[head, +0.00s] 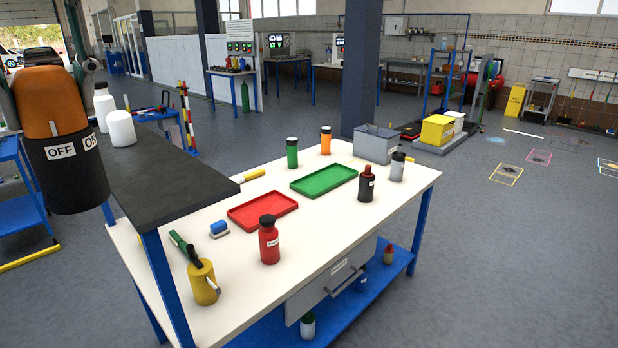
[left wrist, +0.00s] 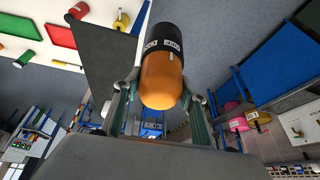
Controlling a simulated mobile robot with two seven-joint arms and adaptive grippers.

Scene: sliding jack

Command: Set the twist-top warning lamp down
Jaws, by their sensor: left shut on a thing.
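The twist-top warning lamp (head: 75,168) has an orange dome above a wide black base with white OFF and ON labels. It is at the far left of the head view, close to the camera, roughly upright with its base down. My left gripper (head: 42,82) is shut on the lamp's orange part. The lamp also shows in the left wrist view (left wrist: 162,80), between the two fingers, its black end pointing away. The lamp hangs in the air beside the dark countertop (head: 150,178) and hides part of its left edge. My right gripper is not in view.
Two white bottles (head: 120,128) stand at the countertop's far end; its near part is bare. The white workbench (head: 330,225) to the right holds a red tray (head: 262,211), a green tray (head: 324,180), several bottles and a yellow can (head: 203,285). Open floor lies beyond.

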